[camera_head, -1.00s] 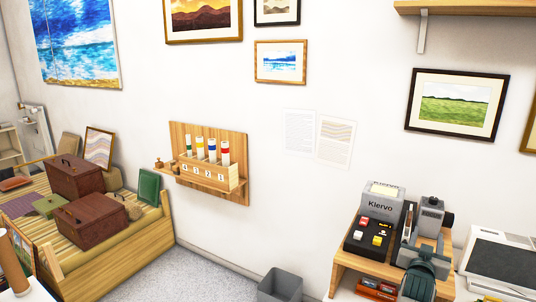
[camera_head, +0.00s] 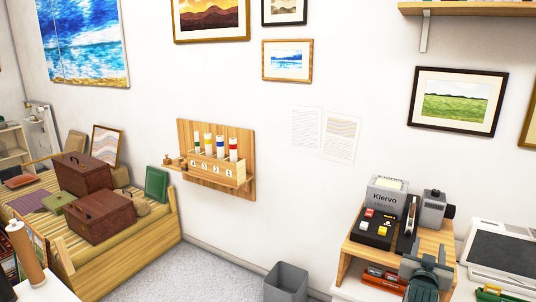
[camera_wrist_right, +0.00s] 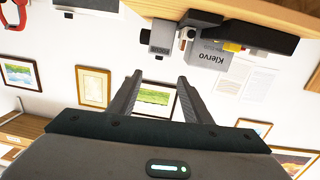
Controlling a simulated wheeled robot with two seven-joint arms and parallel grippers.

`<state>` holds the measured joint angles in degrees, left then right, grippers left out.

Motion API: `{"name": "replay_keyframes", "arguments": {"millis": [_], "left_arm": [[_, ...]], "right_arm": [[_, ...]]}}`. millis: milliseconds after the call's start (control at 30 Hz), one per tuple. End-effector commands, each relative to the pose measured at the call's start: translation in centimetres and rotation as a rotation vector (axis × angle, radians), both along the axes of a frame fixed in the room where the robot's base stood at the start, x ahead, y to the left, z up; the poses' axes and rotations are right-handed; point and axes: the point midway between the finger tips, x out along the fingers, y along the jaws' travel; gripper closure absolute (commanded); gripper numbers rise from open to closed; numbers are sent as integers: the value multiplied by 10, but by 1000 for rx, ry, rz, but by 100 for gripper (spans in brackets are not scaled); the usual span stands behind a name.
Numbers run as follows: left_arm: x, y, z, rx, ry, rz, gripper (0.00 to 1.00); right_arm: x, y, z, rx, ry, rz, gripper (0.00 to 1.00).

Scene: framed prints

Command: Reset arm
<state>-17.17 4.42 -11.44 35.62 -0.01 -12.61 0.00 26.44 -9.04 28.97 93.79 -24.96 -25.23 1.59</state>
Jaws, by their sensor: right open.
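My right gripper (camera_head: 427,268) is at the lower right of the head view, in front of the wooden stand that holds the Kiervo label machine (camera_head: 385,215). In the right wrist view my right gripper (camera_wrist_right: 160,95) has its two fingers spread apart, with nothing between them. A framed green landscape on the wall (camera_wrist_right: 155,98) shows far behind the gap. The wrist view is turned over, with the machine hanging at the top. My left gripper is in neither view.
The wooden stand (camera_head: 347,262) carries the machine and a grey device (camera_head: 432,210). A grey bin (camera_head: 286,283) stands on the floor left of it. A wall rack (camera_head: 216,190) holds several coloured tubes. A bench with brown cases (camera_head: 100,217) is at left.

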Motion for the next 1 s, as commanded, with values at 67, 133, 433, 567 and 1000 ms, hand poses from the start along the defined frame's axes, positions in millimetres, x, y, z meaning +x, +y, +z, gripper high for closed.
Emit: {"name": "replay_keyframes", "arguments": {"millis": [67,133,433,567,1000], "left_arm": [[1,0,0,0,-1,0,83],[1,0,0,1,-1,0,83],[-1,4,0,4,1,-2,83],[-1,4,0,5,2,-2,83],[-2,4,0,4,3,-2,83]], "right_arm": [[-8,1,-8,1,21,5,55],[-15,4,-18,4,45,12,55],[-65,24,-70,22,196,64,55],[-107,47,-106,40,314,114,55],[-308,164,-218,143,805,374,55]]}}
